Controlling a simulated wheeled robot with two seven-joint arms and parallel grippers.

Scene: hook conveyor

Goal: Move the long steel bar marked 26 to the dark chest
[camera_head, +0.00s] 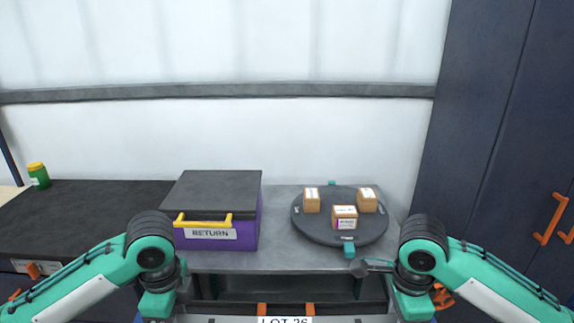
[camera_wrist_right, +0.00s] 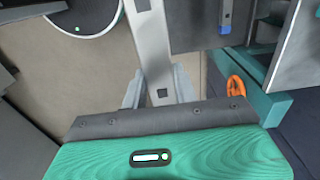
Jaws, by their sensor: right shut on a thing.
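The long steel bar (camera_head: 230,320) lies across the bottom edge of the head view, with a white label reading LOT 26 partly cut off. In the right wrist view the grey bar (camera_wrist_right: 150,45) runs between the fingers of my right gripper (camera_wrist_right: 157,88), which is shut on it. My left gripper (camera_head: 158,306) is near the bar's left end; its fingers are hidden. A dark, low form with two orange tabs (camera_head: 285,297) shows beyond the bar, below the table edge; I cannot tell if it is the dark chest.
A purple box (camera_head: 218,238) with a dark lid, yellow handle and RETURN label stands on the grey table (camera_head: 280,260). A round dark turntable (camera_head: 372,230) carries several small boxes. A green jar (camera_head: 39,178) stands on the left counter. A tall dark cabinet (camera_head: 500,130) stands right.

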